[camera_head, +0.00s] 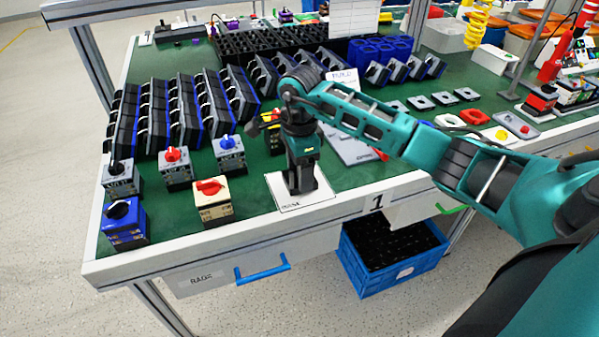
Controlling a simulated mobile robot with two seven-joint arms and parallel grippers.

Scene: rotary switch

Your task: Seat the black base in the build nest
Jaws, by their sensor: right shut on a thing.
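My right gripper (301,182) points straight down at the front middle of the green bench. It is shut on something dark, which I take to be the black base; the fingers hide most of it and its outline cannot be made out. The fingertips are just over a white labelled card (320,196) near the bench's front edge. The build nest cannot be told apart from the card and gripper here. Whether the held part touches the surface cannot be seen. My left gripper is not in view.
Finished switches, including a red-knobbed cream one (212,201) and a blue one (124,222), stand left of the gripper. Racks of black parts (168,112) fill the bench behind. A grey plate (352,150) lies to the right. A blue crate (430,262) sits below the bench.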

